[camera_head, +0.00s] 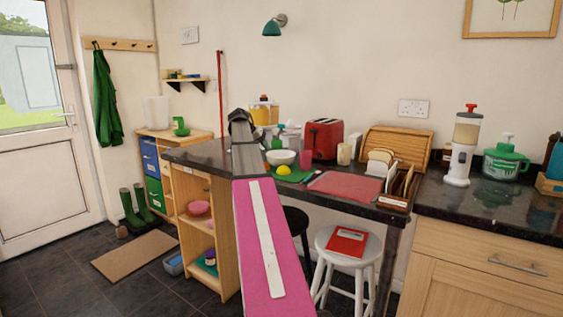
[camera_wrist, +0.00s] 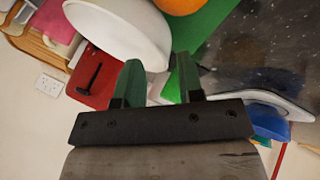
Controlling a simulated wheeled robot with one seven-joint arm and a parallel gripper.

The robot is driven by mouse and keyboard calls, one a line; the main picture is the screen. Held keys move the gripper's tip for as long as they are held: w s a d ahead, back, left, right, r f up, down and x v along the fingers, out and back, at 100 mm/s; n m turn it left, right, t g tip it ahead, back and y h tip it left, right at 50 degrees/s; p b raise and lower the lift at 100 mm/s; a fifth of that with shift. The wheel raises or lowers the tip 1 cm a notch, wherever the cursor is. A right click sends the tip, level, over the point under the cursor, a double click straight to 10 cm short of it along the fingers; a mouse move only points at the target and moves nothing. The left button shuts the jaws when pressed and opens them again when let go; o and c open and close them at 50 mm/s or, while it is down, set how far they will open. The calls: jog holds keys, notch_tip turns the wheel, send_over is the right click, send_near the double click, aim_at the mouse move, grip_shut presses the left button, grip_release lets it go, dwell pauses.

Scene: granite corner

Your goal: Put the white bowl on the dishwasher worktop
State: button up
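The white bowl (camera_head: 281,157) stands upright on the back part of a green mat (camera_head: 293,176) on the dark counter. It shows large in the wrist view (camera_wrist: 125,28), at the upper left, and part of its rim lies beyond the gap between the fingertips. My gripper (camera_wrist: 160,70) is open, with two green-tipped fingers apart and nothing held between them. I cannot tell whether a finger touches the bowl. In the head view my arm hides part of the counter, and the fingers are not clear. No dishwasher front is recognizable; a dark worktop (camera_head: 497,212) is at the right.
A yellow round thing (camera_head: 284,170) is in front of the bowl, and a pink cup (camera_head: 306,155) is right of it. A red toaster (camera_head: 324,138) is behind. A red mat (camera_head: 345,185), bread bin (camera_head: 397,143) and rack are right. A white stool (camera_head: 345,250) is below.

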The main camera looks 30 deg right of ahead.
aim_at(269, 157)
jog(key=shift+x, duration=2.9)
jog(key=shift+w+a, duration=0.1)
grip_shut()
